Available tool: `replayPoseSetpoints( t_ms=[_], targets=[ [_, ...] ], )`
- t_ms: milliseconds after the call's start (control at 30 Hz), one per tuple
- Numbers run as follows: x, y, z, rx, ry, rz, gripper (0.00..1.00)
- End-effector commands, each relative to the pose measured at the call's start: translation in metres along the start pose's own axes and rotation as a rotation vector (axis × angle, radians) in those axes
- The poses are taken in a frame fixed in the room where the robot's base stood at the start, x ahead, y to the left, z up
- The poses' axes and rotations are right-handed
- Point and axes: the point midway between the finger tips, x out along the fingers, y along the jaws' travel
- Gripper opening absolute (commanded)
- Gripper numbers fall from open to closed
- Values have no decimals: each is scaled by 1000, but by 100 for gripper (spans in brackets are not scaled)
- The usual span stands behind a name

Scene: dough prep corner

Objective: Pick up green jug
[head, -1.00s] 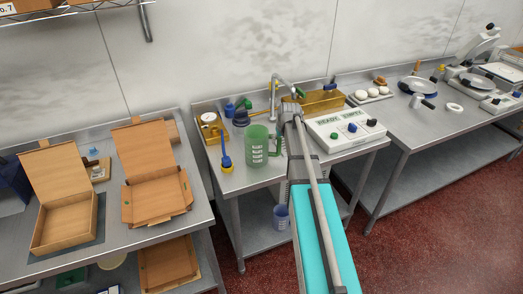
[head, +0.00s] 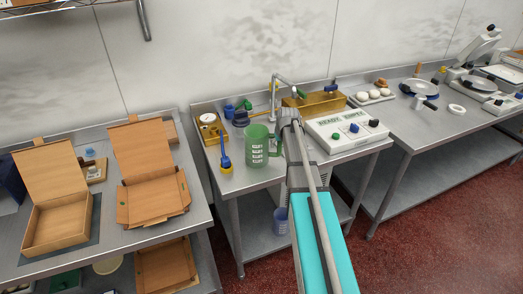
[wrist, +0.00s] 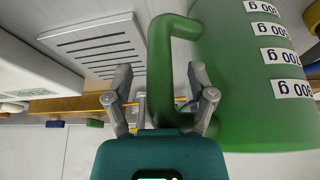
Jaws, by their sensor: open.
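The green jug (head: 257,150) stands upright on the middle steel table, with white measure labels on its side. In the wrist view the jug (wrist: 250,95) fills the right side, upside down, and its handle (wrist: 160,60) reaches in between my fingers. My gripper (wrist: 160,75) is open, with one finger on each side of the handle. I see a gap on the left of the handle; whether the right finger touches it I cannot tell. In the head view my arm hides the fingers.
A white box with buttons (head: 345,132) stands right of my arm. A tap (head: 275,90) and a golden bin (head: 315,103) are behind. Open cardboard boxes (head: 55,225) sit on the left table.

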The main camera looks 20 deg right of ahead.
Motion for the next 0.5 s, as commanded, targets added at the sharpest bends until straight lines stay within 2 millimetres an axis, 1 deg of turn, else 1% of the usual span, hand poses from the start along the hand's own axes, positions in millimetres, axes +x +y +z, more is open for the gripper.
replayPoseSetpoints(
  t_ms=[267, 300, 367, 500],
  targets=[
    [0, 0, 0, 0, 0, 0, 72],
    [0, 0, 0, 0, 0, 0, 68],
    [0, 0, 0, 0, 0, 0, 57],
    [0, 0, 0, 0, 0, 0, 31]
  ],
)
